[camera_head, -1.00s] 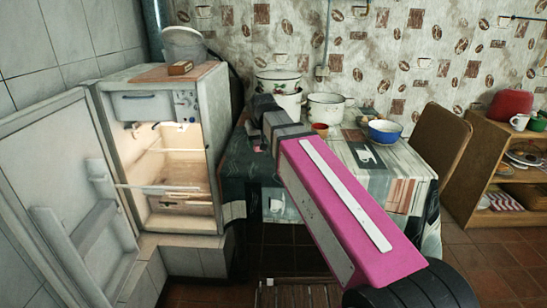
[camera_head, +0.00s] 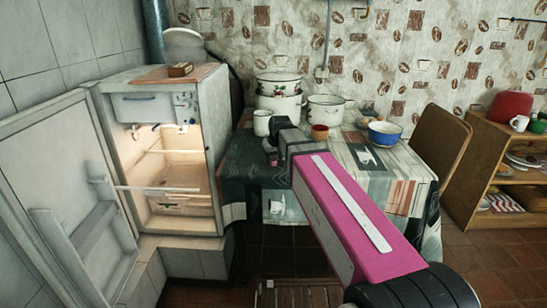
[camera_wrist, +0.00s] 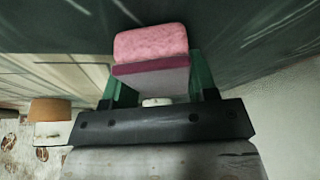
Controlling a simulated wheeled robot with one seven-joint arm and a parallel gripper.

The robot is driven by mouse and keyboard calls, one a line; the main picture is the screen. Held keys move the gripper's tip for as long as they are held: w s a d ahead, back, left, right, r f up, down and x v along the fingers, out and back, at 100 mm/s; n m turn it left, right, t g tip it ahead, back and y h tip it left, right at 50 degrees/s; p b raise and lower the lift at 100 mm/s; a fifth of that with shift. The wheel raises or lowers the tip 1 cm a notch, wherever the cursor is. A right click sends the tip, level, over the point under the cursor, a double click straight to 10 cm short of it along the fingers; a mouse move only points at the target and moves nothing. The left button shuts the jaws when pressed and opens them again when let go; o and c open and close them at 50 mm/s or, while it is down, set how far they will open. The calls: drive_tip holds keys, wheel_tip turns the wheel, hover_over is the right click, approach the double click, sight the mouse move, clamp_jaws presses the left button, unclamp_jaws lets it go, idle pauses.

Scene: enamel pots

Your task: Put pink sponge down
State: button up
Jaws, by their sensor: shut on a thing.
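The pink sponge (camera_wrist: 150,45) shows in the wrist view between the two green fingers of my gripper (camera_wrist: 158,85), which is shut on it. The sponge has a lighter pink face and a darker magenta band. In the head view my gripper (camera_head: 271,150) is over the left part of the table (camera_head: 255,185). The sponge is mostly hidden there. I cannot tell whether it touches the tabletop.
A white mug (camera_head: 263,122), flowered pots (camera_head: 278,90), a white pot (camera_head: 325,108), a small red cup (camera_head: 320,132) and a blue bowl (camera_head: 385,132) stand on the table. The open fridge (camera_head: 165,160) is left. A chair (camera_head: 440,140) stands right.

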drive_tip(key=shift+f, duration=0.35)
drive_tip(key=shift+s+f, duration=0.1)
drive_tip(key=o, duration=0.9)
drive_tip(key=shift+f, duration=0.15)
drive_tip(key=shift+c, duration=0.2)
drive_tip(key=shift+o, duration=0.5)
drive_tip(key=shift+r, duration=0.35)
drive_tip(key=v, duration=1.2)
drive_tip(key=shift+r, duration=0.25)
drive_tip(key=shift+a, duration=0.1)
